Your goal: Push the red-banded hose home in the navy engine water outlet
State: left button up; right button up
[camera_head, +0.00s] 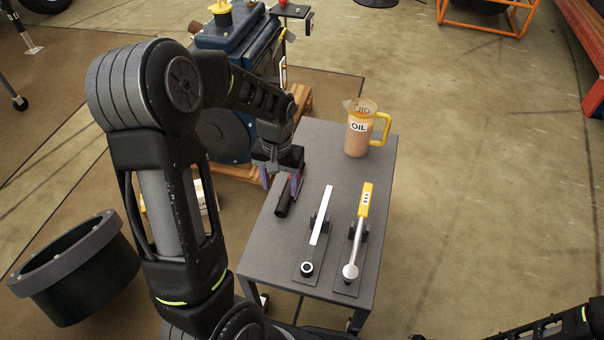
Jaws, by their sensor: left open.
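A short black hose (283,203) lies on the grey cart top near its left edge. A little red shows at its upper end, under my left gripper. My left gripper (281,181) is open and points down over that end, with a finger on either side; whether the fingers touch the hose I cannot tell. The navy engine (235,38) stands beyond the cart at upper left, partly covered by my left arm. I cannot make out its water outlet. My right arm shows only at the bottom right edge, and its gripper is out of view.
The grey cart (328,150) also bears an oil jug (358,138) with a yellow handle at the back and two long tools in holders: one white-handled (321,222), one yellow-handled (365,202). A black round tub (75,265) is at left. Open floor lies right of the cart.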

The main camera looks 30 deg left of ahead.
aim_at(283, 203)
pick_arm(q)
jog(key=shift+w, duration=0.1)
jog(key=shift+f+b, duration=0.45)
jog(key=shift+f, duration=0.85)
jog(key=f+b, duration=0.1)
jog(key=f, duration=0.1)
jog(key=f+b, duration=0.1)
jog(key=f, duration=0.1)
jog(key=shift+s+d+f, duration=0.2)
jog(key=shift+f, duration=0.45)
jog(key=shift+c, duration=0.3)
